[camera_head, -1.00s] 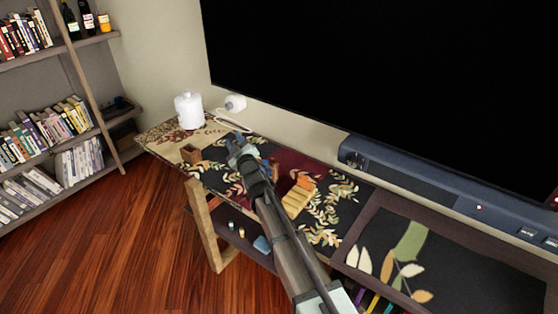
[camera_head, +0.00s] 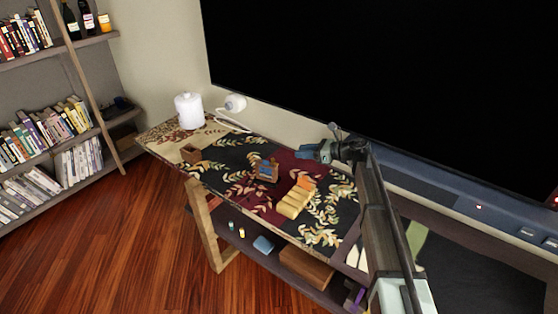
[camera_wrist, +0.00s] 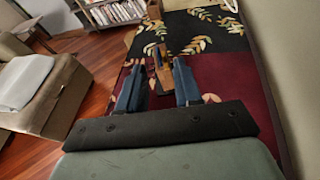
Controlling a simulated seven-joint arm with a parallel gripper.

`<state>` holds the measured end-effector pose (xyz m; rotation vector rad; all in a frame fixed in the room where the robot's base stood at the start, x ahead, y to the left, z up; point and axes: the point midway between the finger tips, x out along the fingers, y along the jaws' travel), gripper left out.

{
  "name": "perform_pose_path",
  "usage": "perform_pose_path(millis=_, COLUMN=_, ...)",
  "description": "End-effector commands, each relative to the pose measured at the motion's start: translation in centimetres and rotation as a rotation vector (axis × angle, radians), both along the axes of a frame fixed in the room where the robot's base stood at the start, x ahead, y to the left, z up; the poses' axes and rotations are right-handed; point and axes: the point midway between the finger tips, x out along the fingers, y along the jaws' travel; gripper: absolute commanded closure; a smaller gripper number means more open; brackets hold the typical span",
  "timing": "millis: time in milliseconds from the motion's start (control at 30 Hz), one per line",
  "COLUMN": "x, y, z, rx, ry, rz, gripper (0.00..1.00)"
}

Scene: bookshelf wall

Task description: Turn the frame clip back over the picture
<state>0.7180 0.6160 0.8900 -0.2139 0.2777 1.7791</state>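A small brown picture frame with a blue panel (camera_head: 267,171) stands on the patterned table runner in the head view. In the wrist view a small brown upright piece, likely the frame (camera_wrist: 163,70), shows beyond and between my fingers. Its clip is too small to make out, and I cannot tell how it is turned. My gripper (camera_head: 308,152) is above the table, to the right of the frame and apart from it, pointing left. In the wrist view my gripper (camera_wrist: 158,68) has its two blue fingers apart with nothing held between them.
A yellow block piece with an orange top (camera_head: 296,199) lies just right of the frame. A small wooden box (camera_head: 190,153) and a white canister (camera_head: 188,111) stand left. The soundbar (camera_head: 450,190) and large screen (camera_head: 400,70) bound the back.

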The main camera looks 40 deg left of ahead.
Motion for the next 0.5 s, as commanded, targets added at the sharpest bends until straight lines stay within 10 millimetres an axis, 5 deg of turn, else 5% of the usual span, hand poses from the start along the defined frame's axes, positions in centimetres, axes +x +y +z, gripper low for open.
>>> perform_pose_path(millis=233, x=1.0, y=-2.4, z=-1.7, rx=-0.074, ry=-0.091, rz=0.064, gripper=0.66)
perform_pose_path(millis=500, x=0.3, y=0.1, z=-2.8, rx=-0.076, ry=-0.094, rz=0.068, gripper=0.66)
